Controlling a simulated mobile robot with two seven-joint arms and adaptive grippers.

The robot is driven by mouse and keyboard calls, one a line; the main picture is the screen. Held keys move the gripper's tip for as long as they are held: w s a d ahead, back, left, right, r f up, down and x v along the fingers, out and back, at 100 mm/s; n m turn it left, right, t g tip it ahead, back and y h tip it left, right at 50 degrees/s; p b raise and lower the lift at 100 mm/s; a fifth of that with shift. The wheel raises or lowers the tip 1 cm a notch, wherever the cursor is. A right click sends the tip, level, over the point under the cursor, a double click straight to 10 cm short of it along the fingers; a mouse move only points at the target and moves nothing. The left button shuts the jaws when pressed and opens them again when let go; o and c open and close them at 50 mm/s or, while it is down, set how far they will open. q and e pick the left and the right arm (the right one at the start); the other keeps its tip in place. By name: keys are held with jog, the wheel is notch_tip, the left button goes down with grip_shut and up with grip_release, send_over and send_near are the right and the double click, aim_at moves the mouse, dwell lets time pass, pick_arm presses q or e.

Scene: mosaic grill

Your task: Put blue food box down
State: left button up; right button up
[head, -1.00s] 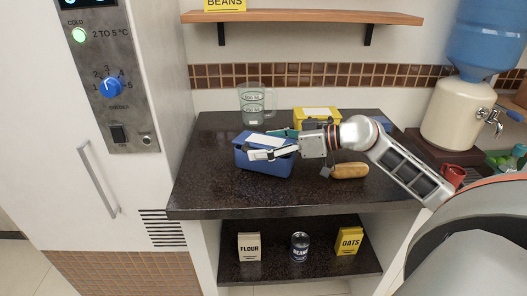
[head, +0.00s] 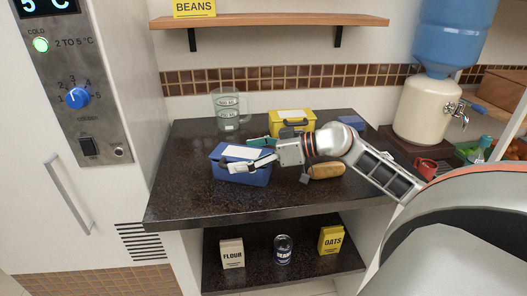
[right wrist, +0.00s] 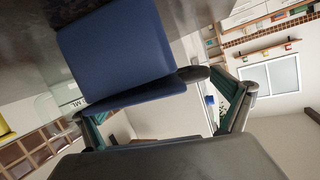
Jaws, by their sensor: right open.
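The blue food box (head: 250,177) sits upright on the dark counter (head: 180,195), towards its front left, with a pale label on its lid. My right gripper (head: 248,156) is open at the box's top, reaching in from the right. One finger lies over the front side and the other towards the back of the lid. In the right wrist view the box (right wrist: 115,50) fills the upper left, and the gripper's spread fingers (right wrist: 160,105) show either side below it. Whether a finger still touches the box is unclear. My left gripper is not in view.
A yellow box (head: 293,122) stands behind the gripper, and a bread loaf (head: 327,171) lies right of the box. A glass jug (head: 227,110) stands at the back left. A water dispenser (head: 425,110) and red mug (head: 426,167) are at right. The counter's front left is clear.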

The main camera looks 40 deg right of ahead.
jog(key=p+v, duration=0.1)
jog(key=v, duration=1)
jog(key=shift+s+r, duration=0.15)
jog(key=shift+s+d, duration=0.1)
